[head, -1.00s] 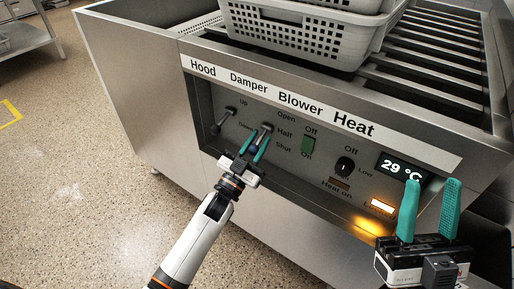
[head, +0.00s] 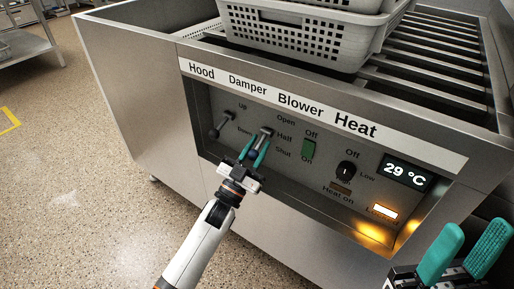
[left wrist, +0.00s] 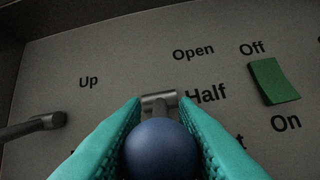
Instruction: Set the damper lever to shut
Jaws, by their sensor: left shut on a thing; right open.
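The damper lever (head: 266,132) is on the recessed panel, under the word Damper, with the labels Open, Half and Shut to its right. Its grey shaft slopes from the pivot down to a blue ball knob. My left gripper (head: 255,154) is shut on this knob, a teal finger on each side. In the left wrist view the blue knob (left wrist: 158,152) sits between the fingers, below the grey pivot beside Half. The Shut label is mostly hidden there by a finger. My right gripper (head: 464,252) is open and empty at the lower right, apart from the panel.
The hood lever (head: 220,125) stands left of the damper lever. To the right are the green blower switch (head: 308,150), the black heat knob (head: 346,169), a 29 °C display (head: 405,172) and a lit lamp (head: 383,211). Grey baskets (head: 290,38) stand on top.

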